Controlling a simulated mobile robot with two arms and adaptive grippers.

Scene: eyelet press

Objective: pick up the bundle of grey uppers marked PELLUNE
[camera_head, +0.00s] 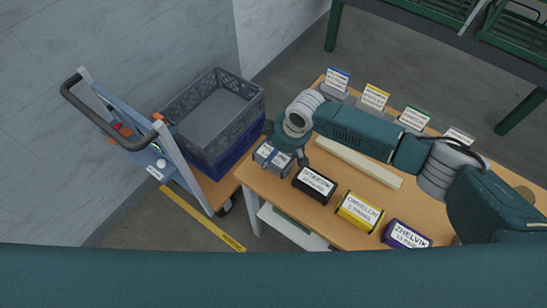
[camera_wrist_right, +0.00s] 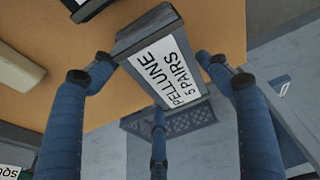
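The grey bundle marked PELLUNE (camera_head: 266,153) lies at the left corner of the wooden table (camera_head: 345,230). In the right wrist view the bundle (camera_wrist_right: 160,65) shows its white label, PELLUNE 5 PAIRS, facing the camera. My right gripper (camera_head: 284,154) is over the bundle and partly hides it in the head view. In the right wrist view its blue fingers are spread, one on each side of the bundle and a third by its lower end. The fingers look open; any contact is hard to tell. My left gripper is not in view.
A black bundle (camera_head: 314,184), a yellow one (camera_head: 359,211) and a purple one (camera_head: 405,235) line the front edge. A pale bar (camera_head: 358,162) lies behind them, with several label stands along the back. A trolley with a grey crate (camera_head: 180,126) stands left of the table.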

